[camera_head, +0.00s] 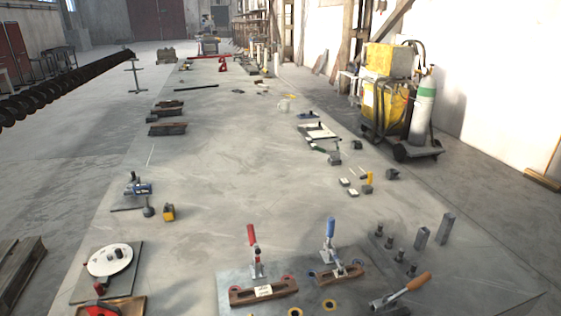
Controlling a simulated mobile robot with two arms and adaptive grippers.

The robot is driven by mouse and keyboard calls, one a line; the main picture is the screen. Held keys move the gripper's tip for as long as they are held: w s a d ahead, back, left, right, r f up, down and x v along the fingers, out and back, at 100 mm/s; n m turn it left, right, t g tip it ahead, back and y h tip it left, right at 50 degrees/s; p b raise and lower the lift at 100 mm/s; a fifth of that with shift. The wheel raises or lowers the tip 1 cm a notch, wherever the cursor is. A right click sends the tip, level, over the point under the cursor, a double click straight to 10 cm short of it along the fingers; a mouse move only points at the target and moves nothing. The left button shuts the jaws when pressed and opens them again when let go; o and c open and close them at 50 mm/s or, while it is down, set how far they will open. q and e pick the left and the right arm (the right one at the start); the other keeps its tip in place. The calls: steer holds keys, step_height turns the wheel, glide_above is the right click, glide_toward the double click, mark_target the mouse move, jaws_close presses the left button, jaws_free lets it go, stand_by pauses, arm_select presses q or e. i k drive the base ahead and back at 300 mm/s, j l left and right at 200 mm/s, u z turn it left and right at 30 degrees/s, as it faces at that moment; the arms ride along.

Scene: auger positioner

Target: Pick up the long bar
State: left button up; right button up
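A thin dark long bar (196,87) lies flat across the far left part of the long grey table (220,170). A red bar-shaped thing (208,57) lies farther back at the table's far end. I cannot tell for sure which one the task means. Neither of my grippers is in the head view, so their state and what they hold are hidden.
Clamps with red (252,248) and blue (330,239) handles stand on a plate at the table's near edge. Upright grey blocks (422,237) stand at right. A dark auger (60,85) extends along the left. The table's middle is clear. A yellow welding cart (390,100) stands right.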

mark_target(264, 292)
steer(key=k+l, duration=0.2)
steer(key=l, duration=0.15)
steer(key=k+l, duration=0.15)
steer(key=l, duration=0.25)
steer(key=k+l, duration=0.2)
steer(key=l, duration=0.15)
